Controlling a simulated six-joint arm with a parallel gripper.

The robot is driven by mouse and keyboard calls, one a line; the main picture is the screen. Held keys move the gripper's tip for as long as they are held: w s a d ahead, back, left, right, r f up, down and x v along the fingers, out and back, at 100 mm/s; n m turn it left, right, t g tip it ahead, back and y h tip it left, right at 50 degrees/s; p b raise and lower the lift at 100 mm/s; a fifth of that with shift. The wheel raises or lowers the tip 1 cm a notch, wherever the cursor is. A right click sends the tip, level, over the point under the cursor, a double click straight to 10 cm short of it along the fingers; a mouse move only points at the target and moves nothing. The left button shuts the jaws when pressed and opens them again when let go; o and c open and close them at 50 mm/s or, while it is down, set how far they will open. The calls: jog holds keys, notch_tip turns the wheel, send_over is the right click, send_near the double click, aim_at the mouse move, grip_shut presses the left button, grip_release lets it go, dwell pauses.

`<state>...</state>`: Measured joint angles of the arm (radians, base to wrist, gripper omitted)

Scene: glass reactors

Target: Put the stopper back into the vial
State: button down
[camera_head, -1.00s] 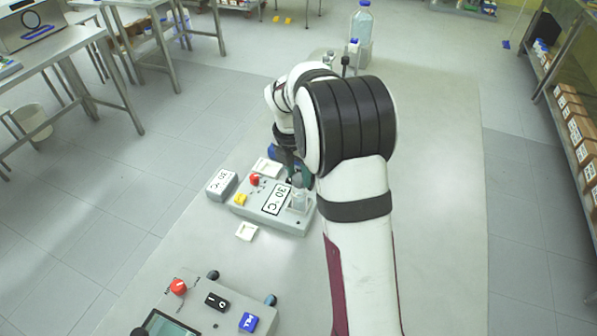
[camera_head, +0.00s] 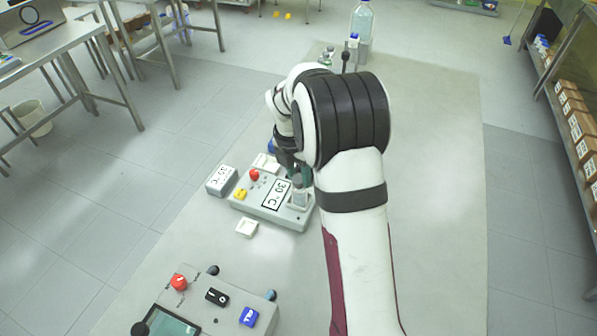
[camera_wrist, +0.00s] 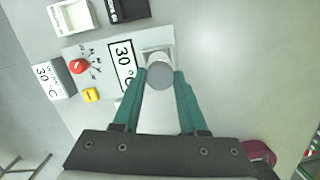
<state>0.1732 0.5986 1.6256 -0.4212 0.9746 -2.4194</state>
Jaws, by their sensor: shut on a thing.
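My gripper (camera_wrist: 161,77) is shut on the grey round stopper (camera_wrist: 160,76), held between its teal fingertips. The clear glass vial (camera_head: 299,197) stands upright in the holder at the right end of the grey hotplate device (camera_head: 262,208). In the wrist view the stopper is over the vial and hides most of it. In the head view my gripper is right at the top of the vial. I cannot tell whether the stopper is seated in its mouth.
The device has a red knob (camera_head: 254,174), a yellow button (camera_head: 240,194) and a "30 °C" label. A small labelled box (camera_head: 221,181) and a white tray (camera_head: 247,228) are beside it. A control panel (camera_head: 205,312) is in front. The table to the right is clear.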

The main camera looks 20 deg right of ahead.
jog(key=shift+c, duration=0.2)
grip_release()
dwell(0.3)
jog(key=shift+r, duration=3.55)
